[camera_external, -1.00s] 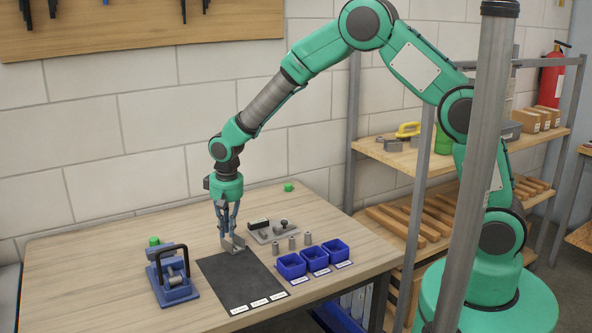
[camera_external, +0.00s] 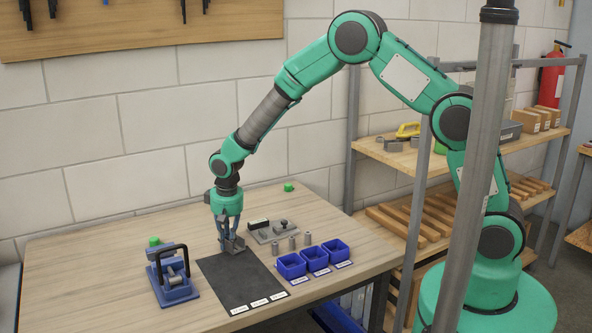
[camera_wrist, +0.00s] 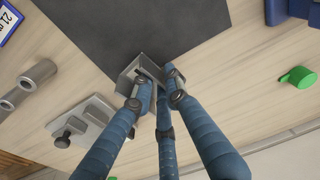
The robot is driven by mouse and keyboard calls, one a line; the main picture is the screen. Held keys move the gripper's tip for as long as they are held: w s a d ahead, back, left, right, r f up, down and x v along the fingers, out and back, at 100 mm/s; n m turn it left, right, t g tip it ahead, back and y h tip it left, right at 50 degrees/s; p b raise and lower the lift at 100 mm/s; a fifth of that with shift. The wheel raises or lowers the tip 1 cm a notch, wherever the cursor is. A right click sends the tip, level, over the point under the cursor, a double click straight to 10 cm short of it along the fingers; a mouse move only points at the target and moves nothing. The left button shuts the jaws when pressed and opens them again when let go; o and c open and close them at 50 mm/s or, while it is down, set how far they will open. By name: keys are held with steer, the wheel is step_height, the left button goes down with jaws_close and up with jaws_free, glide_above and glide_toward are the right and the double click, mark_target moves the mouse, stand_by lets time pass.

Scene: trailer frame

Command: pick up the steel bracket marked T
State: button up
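In the wrist view my gripper (camera_wrist: 159,80) has fingertips on either side of the bracket's upright part. Whether they press on it cannot be told.
A blue clamp fixture (camera_external: 172,277) stands left of the mat. Blue bins (camera_external: 291,266) and several grey cylinders (camera_external: 292,243) stand to the right. A grey plate with a knob (camera_external: 270,231) lies close behind the bracket.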

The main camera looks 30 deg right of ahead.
mark_target(228, 249)
jaws_close()
steer(key=shift+r, duration=0.15)
step_height(228, 249, up, 10)
steer(key=p, duration=0.1)
steer(key=shift+p, duration=0.3)
